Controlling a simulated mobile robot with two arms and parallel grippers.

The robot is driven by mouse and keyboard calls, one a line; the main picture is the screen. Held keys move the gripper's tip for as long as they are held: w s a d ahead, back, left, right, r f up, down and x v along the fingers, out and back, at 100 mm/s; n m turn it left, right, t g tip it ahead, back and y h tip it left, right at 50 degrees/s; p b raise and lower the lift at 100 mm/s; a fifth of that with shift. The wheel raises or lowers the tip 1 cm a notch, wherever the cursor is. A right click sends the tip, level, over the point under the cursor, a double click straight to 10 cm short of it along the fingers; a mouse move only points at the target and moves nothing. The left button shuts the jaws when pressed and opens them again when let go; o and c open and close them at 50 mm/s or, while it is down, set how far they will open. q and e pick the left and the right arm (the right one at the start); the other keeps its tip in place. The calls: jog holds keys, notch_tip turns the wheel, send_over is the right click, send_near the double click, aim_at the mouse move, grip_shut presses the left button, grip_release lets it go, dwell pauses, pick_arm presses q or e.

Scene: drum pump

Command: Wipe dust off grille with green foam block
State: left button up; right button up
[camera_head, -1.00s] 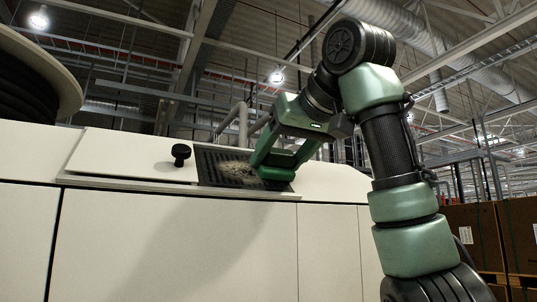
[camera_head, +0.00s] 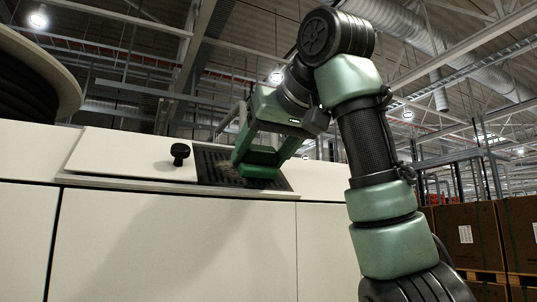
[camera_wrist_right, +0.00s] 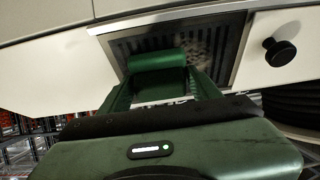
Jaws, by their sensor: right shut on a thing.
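The dark slatted grille (camera_head: 215,168) lies in a pale metal frame on the sloping top of the white cabinet, and it also shows in the wrist view (camera_wrist_right: 130,45). A greyish dusty patch (camera_wrist_right: 200,60) shows on its slats in the wrist view. My right gripper (camera_head: 256,165) is over the grille's right part, its green fingers shut on the green foam block (camera_wrist_right: 157,62). The block is at the grille's surface; whether it presses on the slats is hard to tell. The gripper hides part of the grille. My left gripper is not in view.
A black knob (camera_head: 180,153) stands on the pale panel left of the grille. A large dark reel (camera_head: 25,88) sits at the far left. Brown boxes (camera_head: 470,235) stand at the right behind my arm. Pipes rise behind the cabinet.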

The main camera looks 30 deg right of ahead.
jog(key=shift+a, duration=3.45)
jog(key=shift+d+r+p, duration=0.1)
jog(key=shift+d+p, duration=0.05)
jog(key=shift+p, duration=0.25)
jog(key=shift+w+r+p, duration=0.25)
jog(key=shift+r+p, duration=0.05)
jog(key=shift+p, duration=0.05)
jog(key=shift+w+d+f, duration=0.1)
jog(key=shift+w+d, duration=0.05)
jog(key=shift+d, duration=0.3)
jog(key=shift+d+b, duration=0.3)
jog(key=shift+d, duration=4.85)
jog(key=shift+a, duration=5.75)
jog(key=shift+d, duration=0.15)
